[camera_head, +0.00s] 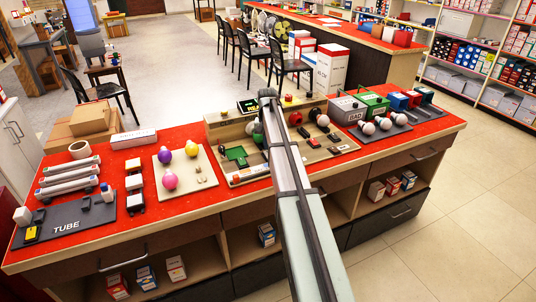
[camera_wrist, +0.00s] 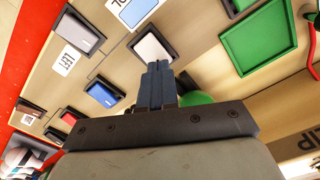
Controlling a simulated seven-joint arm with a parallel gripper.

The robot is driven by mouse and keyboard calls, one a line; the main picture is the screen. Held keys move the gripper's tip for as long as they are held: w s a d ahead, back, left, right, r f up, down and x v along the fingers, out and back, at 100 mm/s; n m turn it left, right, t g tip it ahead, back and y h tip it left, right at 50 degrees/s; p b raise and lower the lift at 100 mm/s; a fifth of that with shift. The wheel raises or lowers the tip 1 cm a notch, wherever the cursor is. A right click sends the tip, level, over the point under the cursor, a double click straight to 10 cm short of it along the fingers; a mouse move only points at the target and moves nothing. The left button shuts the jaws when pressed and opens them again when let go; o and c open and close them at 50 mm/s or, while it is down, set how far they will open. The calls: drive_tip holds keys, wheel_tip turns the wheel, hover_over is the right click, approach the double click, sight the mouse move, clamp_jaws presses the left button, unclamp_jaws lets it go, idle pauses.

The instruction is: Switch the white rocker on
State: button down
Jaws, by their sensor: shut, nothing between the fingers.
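The white rocker (camera_wrist: 151,47) sits in a dark frame on the wooden board (camera_wrist: 190,35) in the wrist view. My gripper (camera_wrist: 157,66) is shut and empty, its fingertips at the lower edge of the white rocker. I cannot tell whether they touch it. The fingers hide part of the rocker's lower edge. A grey rocker (camera_wrist: 81,33) lies to its left, beside a label reading LEFT, and a blue rocker (camera_wrist: 103,94) lies lower left. In the head view, the board (camera_head: 213,131) stands on the red counter, and my arm hides the white rocker and the gripper.
A green tray (camera_wrist: 257,38) is right of the white rocker, and a green round thing (camera_wrist: 197,98) is partly behind my gripper. Bulbs on a small board (camera_head: 206,165) stand left of the main board. Boxes (camera_head: 347,107) and more bulbs stand to its right.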

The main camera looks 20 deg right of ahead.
drive_tip(key=shift+f, duration=0.8)
idle(0.6)
drive_tip(key=shift+r, duration=3.5)
